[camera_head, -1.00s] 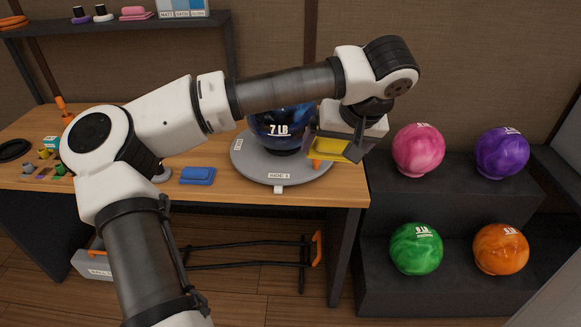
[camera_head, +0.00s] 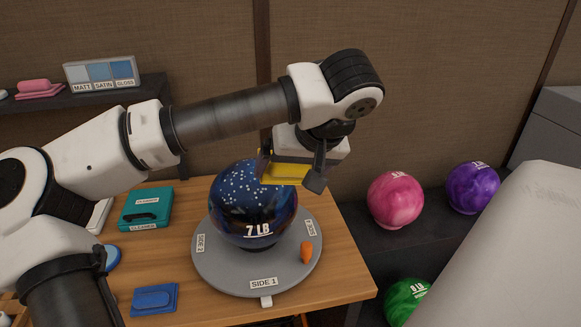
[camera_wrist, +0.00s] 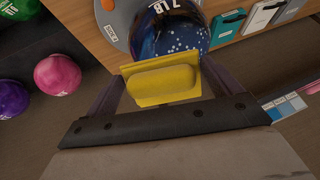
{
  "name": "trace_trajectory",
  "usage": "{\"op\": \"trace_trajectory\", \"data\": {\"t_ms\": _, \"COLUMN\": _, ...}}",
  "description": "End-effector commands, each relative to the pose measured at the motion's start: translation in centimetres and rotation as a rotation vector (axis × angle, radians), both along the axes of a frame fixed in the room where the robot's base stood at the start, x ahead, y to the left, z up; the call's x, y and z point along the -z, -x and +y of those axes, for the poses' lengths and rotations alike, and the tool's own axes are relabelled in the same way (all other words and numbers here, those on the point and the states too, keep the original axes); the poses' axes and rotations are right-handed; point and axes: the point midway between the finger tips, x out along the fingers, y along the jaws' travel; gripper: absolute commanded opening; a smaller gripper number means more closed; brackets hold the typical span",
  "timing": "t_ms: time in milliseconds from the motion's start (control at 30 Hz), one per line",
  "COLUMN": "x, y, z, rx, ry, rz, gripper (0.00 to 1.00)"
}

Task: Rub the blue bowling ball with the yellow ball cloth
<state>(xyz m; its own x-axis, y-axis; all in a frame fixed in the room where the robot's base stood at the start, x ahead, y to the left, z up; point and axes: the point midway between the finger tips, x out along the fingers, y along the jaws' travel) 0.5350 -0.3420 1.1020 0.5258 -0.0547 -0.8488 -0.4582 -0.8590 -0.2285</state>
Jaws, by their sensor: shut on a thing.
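The blue bowling ball (camera_head: 252,204), speckled with white dots and marked 7 LB, rests on a round grey turntable (camera_head: 215,268) on the wooden table. It also shows in the wrist view (camera_wrist: 180,32). My gripper (camera_head: 290,172) is shut on the yellow ball cloth (camera_head: 284,168), at the upper right of the ball. In the wrist view the yellow cloth (camera_wrist: 163,84) sits between the two fingers, on a flat yellow pad. Its far edge overlaps the ball's lower edge there; I cannot tell whether they touch.
An orange pointed piece (camera_head: 306,252) is on the turntable's right side. A teal cleaner case (camera_head: 146,208) and a blue pad (camera_head: 155,299) lie left on the table (camera_head: 345,270). Pink (camera_head: 395,200), purple (camera_head: 472,188) and green (camera_head: 406,300) balls stand on a dark rack at right.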

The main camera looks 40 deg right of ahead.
Motion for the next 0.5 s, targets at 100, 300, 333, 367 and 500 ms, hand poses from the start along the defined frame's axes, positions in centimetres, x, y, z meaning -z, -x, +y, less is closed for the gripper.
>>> {"op": "trace_trajectory", "data": {"t_ms": 100, "x": 0.0, "y": 0.0, "z": 0.0, "rx": 0.000, "ry": 0.001, "rz": -0.004, "gripper": 0.72}}
{"op": "trace_trajectory", "data": {"t_ms": 300, "x": 0.6, "y": -0.3, "z": 0.0, "rx": 0.000, "ry": 0.001, "rz": -0.004, "gripper": 0.72}}
{"op": "trace_trajectory", "data": {"t_ms": 333, "x": 0.8, "y": -0.4, "z": 0.0, "rx": -0.001, "ry": 0.001, "rz": -0.003, "gripper": 0.72}}
{"op": "trace_trajectory", "data": {"t_ms": 367, "x": 1.0, "y": -0.5, "z": 0.0, "rx": -0.001, "ry": 0.001, "rz": -0.003, "gripper": 0.72}}
{"op": "trace_trajectory", "data": {"t_ms": 500, "x": 2.1, "y": -1.1, "z": -0.1, "rx": -0.001, "ry": 0.002, "rz": -0.003, "gripper": 0.72}}
